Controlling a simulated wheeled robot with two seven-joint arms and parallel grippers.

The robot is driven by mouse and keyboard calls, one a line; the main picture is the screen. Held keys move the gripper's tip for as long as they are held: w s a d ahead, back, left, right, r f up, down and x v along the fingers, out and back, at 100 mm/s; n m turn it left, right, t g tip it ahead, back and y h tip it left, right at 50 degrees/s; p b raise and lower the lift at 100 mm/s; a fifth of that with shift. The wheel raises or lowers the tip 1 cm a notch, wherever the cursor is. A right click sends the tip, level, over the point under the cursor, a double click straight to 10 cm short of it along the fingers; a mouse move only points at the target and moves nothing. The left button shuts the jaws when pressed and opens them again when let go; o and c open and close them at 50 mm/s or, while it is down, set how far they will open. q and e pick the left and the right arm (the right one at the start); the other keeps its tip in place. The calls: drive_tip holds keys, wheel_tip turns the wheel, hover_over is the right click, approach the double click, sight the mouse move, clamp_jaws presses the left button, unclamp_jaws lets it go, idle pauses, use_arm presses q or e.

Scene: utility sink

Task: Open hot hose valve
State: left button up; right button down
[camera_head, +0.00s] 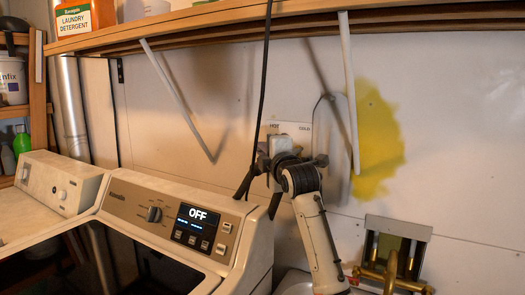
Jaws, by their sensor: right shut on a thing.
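A white valve plate (291,127) marked HOT and COLD is fixed to the wall behind the washer. My right arm comes up from below, and my right gripper (281,154) is at the hot side of this plate. It is shut on the hot hose valve, which is mostly hidden behind the gripper and wrist. I cannot tell how far the valve's handle is turned. The cold side is partly covered by the gripper. My left gripper is not in view.
The washer (160,215) with its display reading OFF stands at the lower left. A wooden shelf (215,17) with a laundry detergent box (75,22) runs overhead. A dark cord (262,85) hangs near the gripper. A brass faucet (390,275) is at the lower right.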

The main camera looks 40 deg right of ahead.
idle(0.3)
drive_tip(key=c, duration=1.9)
unclamp_jaws()
drive_tip(key=shift+d, duration=0.1)
drive_tip(key=shift+o, duration=0.2)
drive_tip(key=b+v, duration=0.2)
drive_tip(key=v, duration=0.8)
drive_tip(key=shift+s, duration=0.2)
drive_tip(key=shift+f, duration=0.1)
